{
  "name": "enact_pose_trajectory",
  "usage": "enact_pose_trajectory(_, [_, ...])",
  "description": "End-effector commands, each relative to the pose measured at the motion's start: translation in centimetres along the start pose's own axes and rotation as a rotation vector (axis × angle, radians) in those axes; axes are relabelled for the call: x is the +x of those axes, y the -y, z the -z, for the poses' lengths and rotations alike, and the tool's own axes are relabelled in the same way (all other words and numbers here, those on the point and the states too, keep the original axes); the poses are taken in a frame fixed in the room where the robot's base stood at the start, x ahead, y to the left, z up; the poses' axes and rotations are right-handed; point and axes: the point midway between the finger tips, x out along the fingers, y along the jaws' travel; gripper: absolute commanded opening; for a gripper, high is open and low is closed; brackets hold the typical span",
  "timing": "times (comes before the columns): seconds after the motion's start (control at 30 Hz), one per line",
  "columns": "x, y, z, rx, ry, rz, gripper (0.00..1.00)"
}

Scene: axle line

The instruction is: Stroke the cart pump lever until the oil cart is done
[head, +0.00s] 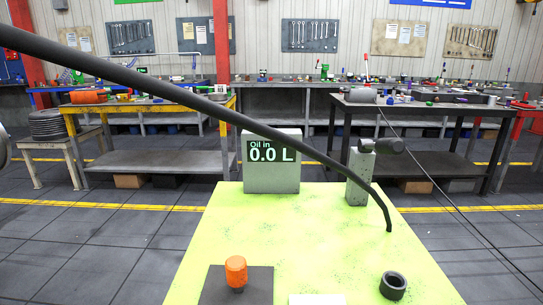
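The cart's yellow-green, dark-speckled top (320,240) fills the lower middle of the head view. At its back a grey box with a display (271,162) reads "Oil in 0.0 L". An upright orange grip (236,271) stands on a dark plate (258,290) at the front left of the top; whether it is the pump lever I cannot tell. A grey post (357,178) with a black cylindrical piece (384,146) stands at the back right. My gripper is not in view.
A thick black hose-like line (250,122) crosses from upper left, its end over the top's right side. A black ring-shaped piece (393,284) sits at the front right. Workbenches (420,108) stand behind. The top's middle is clear.

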Motion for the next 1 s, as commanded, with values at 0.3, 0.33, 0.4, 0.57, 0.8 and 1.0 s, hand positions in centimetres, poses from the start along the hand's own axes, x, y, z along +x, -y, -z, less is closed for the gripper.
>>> enact_pose_trajectory(0.3, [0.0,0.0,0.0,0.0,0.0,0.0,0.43])
enact_pose_trajectory(0.33, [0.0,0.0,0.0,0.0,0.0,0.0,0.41])
enact_pose_trajectory(0.4, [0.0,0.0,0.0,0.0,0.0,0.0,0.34])
enact_pose_trajectory(0.57, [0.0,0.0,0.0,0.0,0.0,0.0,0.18])
enact_pose_trajectory(0.8, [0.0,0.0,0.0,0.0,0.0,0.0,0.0])
enact_pose_trajectory(1.0, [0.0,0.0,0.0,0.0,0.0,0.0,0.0])
